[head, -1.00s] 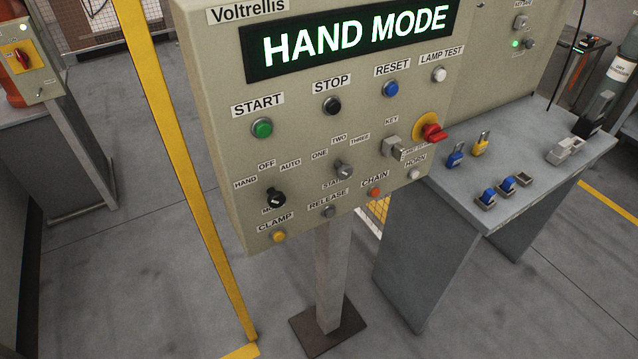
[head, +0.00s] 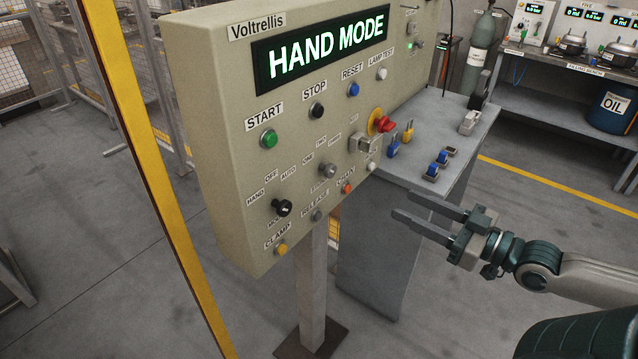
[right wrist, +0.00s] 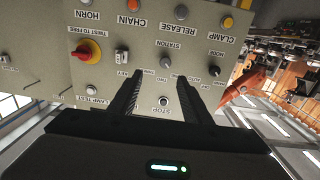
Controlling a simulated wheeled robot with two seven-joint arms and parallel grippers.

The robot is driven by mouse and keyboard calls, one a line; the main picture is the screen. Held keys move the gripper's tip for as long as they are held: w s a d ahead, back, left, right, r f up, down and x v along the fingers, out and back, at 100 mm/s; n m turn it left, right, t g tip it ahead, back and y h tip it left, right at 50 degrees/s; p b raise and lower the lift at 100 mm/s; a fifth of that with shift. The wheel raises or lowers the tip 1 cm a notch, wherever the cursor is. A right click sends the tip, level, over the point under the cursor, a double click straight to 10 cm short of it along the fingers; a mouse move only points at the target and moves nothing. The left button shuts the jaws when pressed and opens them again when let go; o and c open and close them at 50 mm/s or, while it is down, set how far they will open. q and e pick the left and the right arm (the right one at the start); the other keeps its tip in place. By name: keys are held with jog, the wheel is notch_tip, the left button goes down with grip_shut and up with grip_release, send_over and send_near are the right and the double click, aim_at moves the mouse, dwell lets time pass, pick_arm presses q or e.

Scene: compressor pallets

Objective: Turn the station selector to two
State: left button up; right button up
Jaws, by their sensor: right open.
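The station selector (head: 327,170) is a small grey knob on the beige control panel (head: 222,150), under the labels ONE, TWO and THREE. I cannot tell which label it points to. In the right wrist view the panel is upside down, and the selector (right wrist: 165,62) shows ahead, between the lines of the two fingers. My right gripper (head: 407,204) is open and empty. In the head view it is to the right of the panel's lower edge and apart from the selector. My left gripper is not in view.
A black mode knob (head: 282,208) is left of the selector, and a red emergency stop (head: 386,124) is to its right. A grey table (head: 400,178) with padlocks stands behind the panel. A yellow post (head: 140,170) rises at the left.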

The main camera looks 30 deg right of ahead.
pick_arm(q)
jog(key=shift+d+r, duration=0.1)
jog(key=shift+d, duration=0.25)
pick_arm(e)
jog(key=shift+a+r, duration=0.45)
jog(key=shift+a, duration=0.2)
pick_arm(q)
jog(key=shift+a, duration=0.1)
